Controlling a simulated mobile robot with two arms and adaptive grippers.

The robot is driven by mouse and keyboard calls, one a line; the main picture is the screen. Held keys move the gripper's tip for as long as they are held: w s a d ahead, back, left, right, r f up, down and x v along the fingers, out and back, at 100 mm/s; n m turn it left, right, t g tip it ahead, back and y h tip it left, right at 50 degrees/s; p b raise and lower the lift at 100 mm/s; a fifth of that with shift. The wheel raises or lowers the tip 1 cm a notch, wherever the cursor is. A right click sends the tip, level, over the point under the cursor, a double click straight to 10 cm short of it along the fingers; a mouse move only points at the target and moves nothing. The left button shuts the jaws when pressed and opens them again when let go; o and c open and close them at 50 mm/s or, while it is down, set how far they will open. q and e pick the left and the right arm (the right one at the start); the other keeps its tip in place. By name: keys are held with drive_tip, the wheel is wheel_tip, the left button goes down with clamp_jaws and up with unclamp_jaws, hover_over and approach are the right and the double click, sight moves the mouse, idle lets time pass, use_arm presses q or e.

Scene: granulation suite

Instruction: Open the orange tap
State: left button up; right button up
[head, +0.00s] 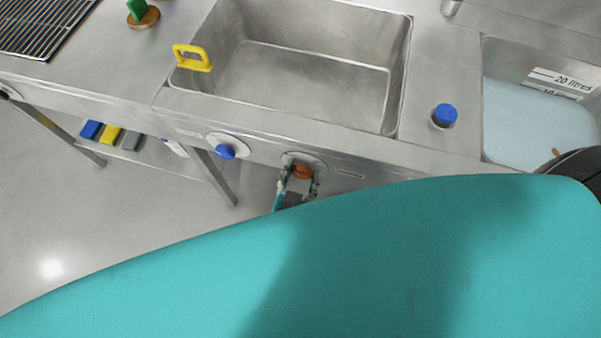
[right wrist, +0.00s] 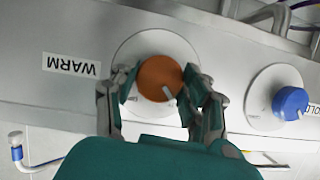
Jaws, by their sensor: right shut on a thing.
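The orange tap (head: 303,171) is a round knob on a pale disc on the front panel below the sink. In the right wrist view the orange tap (right wrist: 160,77) has a pale mark on its lower right edge, and a label reading WARM, upside down, is beside it. My right gripper (head: 298,186) is shut on the orange tap, with one finger on each side of it; it also shows in the right wrist view (right wrist: 160,92). My teal arm hides much of the lower head view. My left gripper is not in view.
A blue tap (head: 225,152) sits left of the orange one. The empty steel sink (head: 300,75) has a yellow handle (head: 193,58) at its left rim. A blue knob (head: 445,114) stands on the counter, left of a water-filled basin (head: 535,110).

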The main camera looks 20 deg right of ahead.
drive_tip(key=shift+s+m+t+y+p, duration=0.1)
drive_tip(key=shift+m+t+y+p, duration=0.25)
drive_tip(key=shift+m+p, duration=0.35)
drive_tip(key=shift+d+m+t+y, duration=0.1)
drive_tip(key=shift+m+t+y, duration=0.15)
drive_tip(key=shift+m+y, duration=0.35)
drive_tip(key=shift+f+m+t, duration=0.1)
drive_tip(key=shift+m+t, duration=0.2)
drive_tip(key=shift+m, duration=0.4)
drive_tip(key=shift+f+m+t+y, duration=0.1)
drive_tip(key=shift+m+t+y, duration=0.3)
drive_tip(key=shift+m, duration=0.2)
drive_tip(key=shift+f+m+t+b, duration=0.1)
drive_tip(key=shift+m+t+b, duration=0.2)
drive_tip(key=shift+m+b, duration=0.4)
drive_tip(key=shift+d+f+m+t+y+b, duration=0.1)
drive_tip(key=shift+m+t+y+b, duration=0.45)
drive_tip(key=shift+m+b, duration=0.5)
drive_tip(key=m+t+b, duration=0.1)
drive_tip(key=m+b, duration=0.1)
drive_tip(key=b, duration=0.1)
drive_tip(key=shift+m, duration=0.25)
drive_tip(key=shift+m+t+b, duration=0.45)
drive_tip(key=shift+m+b, duration=0.45)
drive_tip(key=shift+r, duration=0.2)
